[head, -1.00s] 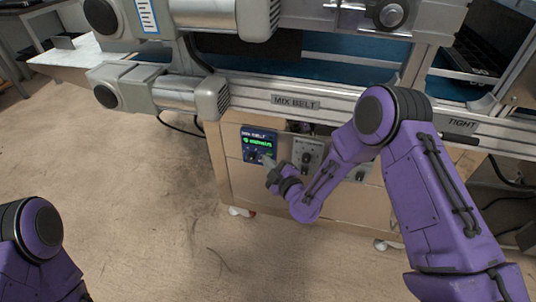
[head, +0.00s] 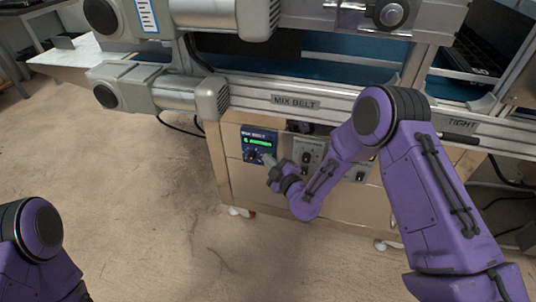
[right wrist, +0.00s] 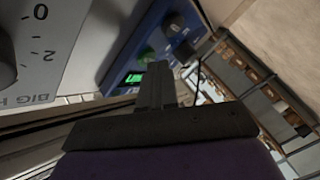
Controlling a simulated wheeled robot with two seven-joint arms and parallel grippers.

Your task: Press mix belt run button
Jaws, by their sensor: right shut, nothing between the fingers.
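The blue mix belt control panel (head: 259,137) is on the front of the wooden cabinet under the belt, with a lit green display (head: 257,142). In the right wrist view the panel (right wrist: 120,62) shows the display (right wrist: 134,78), a round green button (right wrist: 146,56) and dark round controls (right wrist: 174,24). My right gripper (head: 268,160) is shut and empty at the panel's lower right. In the right wrist view its fingertips (right wrist: 158,68) are close to the green button; I cannot tell whether they touch it. My left gripper is out of view.
A grey control box with a dark knob (head: 306,157) is just right of the panel; part of a grey plate with a dial (right wrist: 30,50) shows in the right wrist view. The belt frame's MIX BELT rail (head: 296,102) runs above. The floor at left is open.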

